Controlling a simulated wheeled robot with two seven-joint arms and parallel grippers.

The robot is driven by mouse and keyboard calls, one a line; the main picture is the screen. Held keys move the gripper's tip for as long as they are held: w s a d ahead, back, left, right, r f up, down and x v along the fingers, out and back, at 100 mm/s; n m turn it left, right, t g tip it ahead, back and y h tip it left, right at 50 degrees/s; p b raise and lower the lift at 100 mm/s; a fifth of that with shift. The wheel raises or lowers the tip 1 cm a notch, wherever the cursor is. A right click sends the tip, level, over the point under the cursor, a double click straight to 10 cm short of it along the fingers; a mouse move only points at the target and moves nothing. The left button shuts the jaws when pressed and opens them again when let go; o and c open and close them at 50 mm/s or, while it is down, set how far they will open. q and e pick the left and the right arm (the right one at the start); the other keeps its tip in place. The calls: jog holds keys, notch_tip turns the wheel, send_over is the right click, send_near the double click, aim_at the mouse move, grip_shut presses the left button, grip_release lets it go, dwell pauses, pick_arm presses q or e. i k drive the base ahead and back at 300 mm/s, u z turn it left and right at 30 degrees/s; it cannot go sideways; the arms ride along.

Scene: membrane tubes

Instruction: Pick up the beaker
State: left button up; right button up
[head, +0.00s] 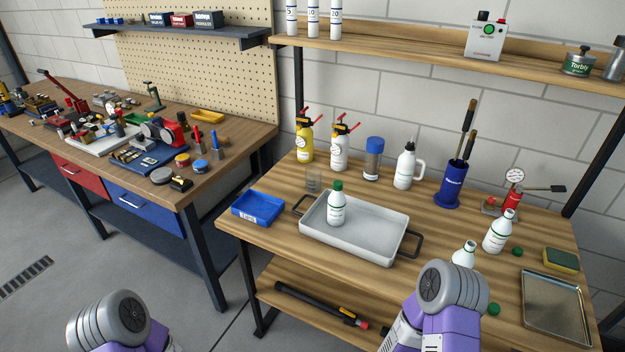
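Neither of my grippers is in view. Only rounded parts of my arms show along the bottom edge, one at the left and one right of the middle, both well away from the beaker.
A grey tray (350,242) with handles holds a green-capped bottle (337,205). A blue bin (258,207) lies left of it. Other bottles, a sponge (561,260) and a metal tray (555,305) lie right.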

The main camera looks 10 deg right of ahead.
aim_at(314, 173)
jog(key=u, duration=1.2)
jog(key=i, duration=0.95)
jog(key=z, duration=1.5)
